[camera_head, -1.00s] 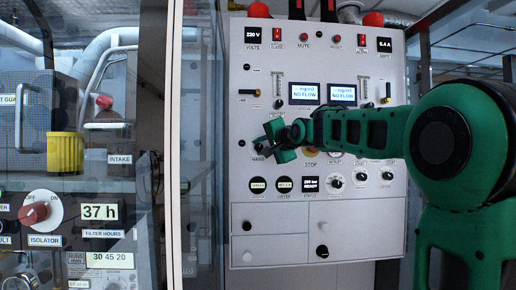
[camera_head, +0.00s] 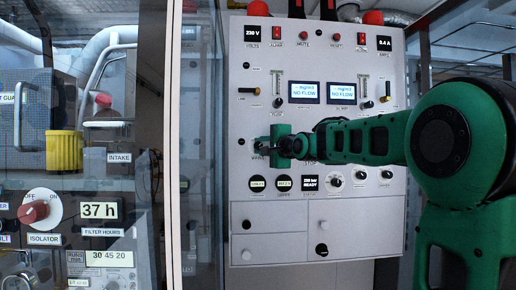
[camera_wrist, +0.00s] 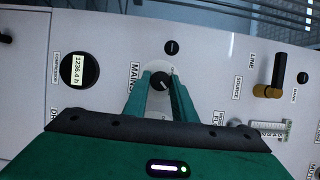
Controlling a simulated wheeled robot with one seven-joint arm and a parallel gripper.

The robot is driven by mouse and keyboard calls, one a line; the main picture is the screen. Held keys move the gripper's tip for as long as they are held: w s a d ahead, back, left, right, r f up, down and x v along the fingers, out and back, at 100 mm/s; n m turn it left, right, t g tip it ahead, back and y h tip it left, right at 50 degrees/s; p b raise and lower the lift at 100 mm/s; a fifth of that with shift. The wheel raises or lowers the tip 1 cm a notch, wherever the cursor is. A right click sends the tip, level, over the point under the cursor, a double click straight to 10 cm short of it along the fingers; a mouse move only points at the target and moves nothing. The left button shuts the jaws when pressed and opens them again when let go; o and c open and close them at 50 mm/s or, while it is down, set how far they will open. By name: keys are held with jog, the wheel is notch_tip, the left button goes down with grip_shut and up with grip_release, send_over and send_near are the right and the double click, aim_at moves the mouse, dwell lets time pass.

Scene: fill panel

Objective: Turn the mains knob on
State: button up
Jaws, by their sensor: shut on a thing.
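The mains knob (camera_wrist: 160,79) is a small black round knob on a pale round plate, with the "MAINS" label beside it in the wrist view. My gripper (camera_wrist: 159,86) has its two green fingers on either side of the knob and is shut on it. In the head view my gripper (camera_head: 268,143) is at the left-middle of the white panel (camera_head: 290,215), right above the "MAINS" label, and its fingers hide most of the knob. The knob's exact pointer angle is hard to read.
Two displays (camera_head: 304,92) reading "NO FLOW" sit above my gripper. A brass-tipped line valve handle (camera_wrist: 275,78) and a round gauge (camera_wrist: 78,70) flank the knob in the wrist view. A separate red isolator knob (camera_head: 34,212) is on the left cabinet.

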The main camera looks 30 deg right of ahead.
jog(key=shift+a+f, duration=0.1)
jog(key=shift+a, duration=0.05)
jog(key=o, duration=1)
jog(key=shift+w, duration=0.1)
jog(key=shift+o, duration=0.2)
jog(key=s, duration=1)
jog(key=shift+s, duration=0.35)
jog(key=shift+f, duration=0.15)
